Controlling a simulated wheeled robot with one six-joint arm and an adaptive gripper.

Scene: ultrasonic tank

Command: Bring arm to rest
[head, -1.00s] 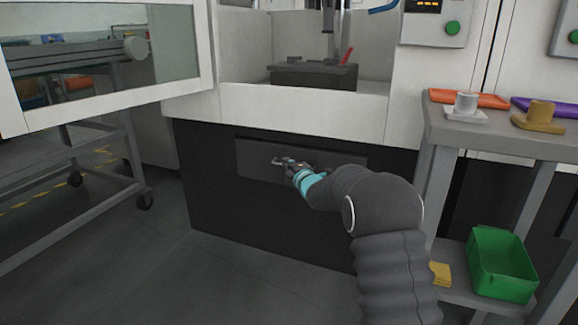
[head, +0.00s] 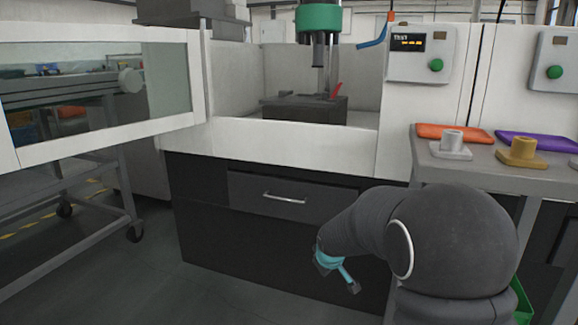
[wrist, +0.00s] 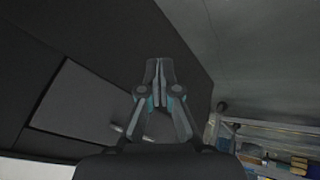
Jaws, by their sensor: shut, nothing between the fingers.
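My gripper (head: 352,287) hangs at the end of my dark-sleeved arm in the head view, low in front of the dark cabinet (head: 215,235). In the wrist view my gripper (wrist: 158,68) shows its fingers together with nothing between them. The grey drawer (head: 250,187) with its silver handle (head: 284,198) is in the cabinet front, up and to the left of my gripper. The gripper is apart from the handle. The drawer looks closed, and its front also shows in the wrist view (wrist: 75,105).
A grey side table (head: 470,172) at right holds an orange tray (head: 455,132), a purple tray (head: 540,141), and white and tan flanged parts. A green bin (head: 522,300) is partly hidden behind my arm. The glazed door (head: 100,85) stands open at left. Floor at lower left is clear.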

